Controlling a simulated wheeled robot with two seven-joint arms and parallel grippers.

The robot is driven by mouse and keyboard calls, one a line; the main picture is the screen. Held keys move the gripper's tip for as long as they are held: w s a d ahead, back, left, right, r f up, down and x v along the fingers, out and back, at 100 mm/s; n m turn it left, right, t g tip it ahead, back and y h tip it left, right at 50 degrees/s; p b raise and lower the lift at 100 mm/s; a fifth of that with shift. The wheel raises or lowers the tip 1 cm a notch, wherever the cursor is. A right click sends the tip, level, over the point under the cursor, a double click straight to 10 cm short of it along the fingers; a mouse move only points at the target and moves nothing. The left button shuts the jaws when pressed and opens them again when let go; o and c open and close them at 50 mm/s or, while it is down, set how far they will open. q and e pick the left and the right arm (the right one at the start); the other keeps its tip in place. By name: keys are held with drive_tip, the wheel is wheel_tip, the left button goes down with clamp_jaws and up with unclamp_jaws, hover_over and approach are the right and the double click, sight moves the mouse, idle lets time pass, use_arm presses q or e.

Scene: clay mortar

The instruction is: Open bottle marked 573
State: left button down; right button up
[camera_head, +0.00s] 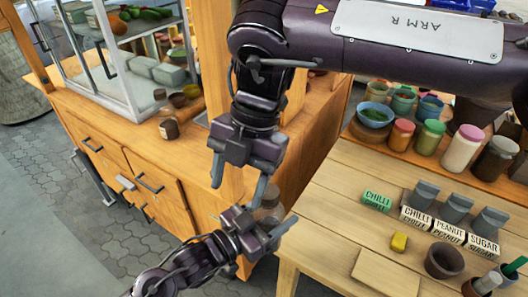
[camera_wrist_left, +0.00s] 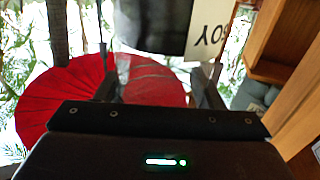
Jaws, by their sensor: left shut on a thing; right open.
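My left gripper (camera_head: 274,222) is low in the middle of the head view and is shut on a small bottle (camera_head: 268,201), which is partly hidden by the fingers. In the left wrist view the bottle (camera_wrist_left: 150,30) is dark and glassy between the fingers, with a white label (camera_wrist_left: 210,30). The label shows part of black upside-down lettering that looks like "OY"; I see no number 573. My right gripper (camera_head: 240,178) is open and points down just above and left of the bottle. I cannot tell whether it touches the bottle. The bottle's cap is not clear.
A small labelled jar (camera_head: 169,130) stands on the wooden cabinet at left, beside a glass case (camera_head: 130,60). Jars stand behind.

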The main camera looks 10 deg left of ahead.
drive_tip(key=w+d+r+t+h, duration=0.1)
drive_tip(key=w, duration=0.1)
drive_tip(key=w+d+r+m+t+h, duration=0.1)
drive_tip(key=d+r, duration=0.1)
drive_tip(key=shift+w+d+m+t, duration=0.25)
drive_tip(key=shift+w+m+t, duration=0.05)
drive_tip(key=shift+w+t, duration=0.1)
drive_tip(key=shift+w+d+f, duration=0.1)
drive_tip(key=shift+f, duration=0.05)
hover_over(268, 221)
drive_tip(key=w+a, duration=0.1)
drive_tip(key=w, duration=0.2)
wheel_tip(268, 221, down, 8)
drive_tip(key=shift+w+a+r, duration=0.1)
drive_tip(key=shift+a+r, duration=0.05)
drive_tip(key=shift+r, duration=0.1)
drive_tip(key=shift+c, duration=0.5)
drive_tip(key=shift+a, duration=0.1)
drive_tip(key=c, duration=0.9)
drive_tip(key=shift+r+n, duration=0.1)
drive_tip(key=shift+n, duration=1.1)
drive_tip(key=n, duration=0.4)
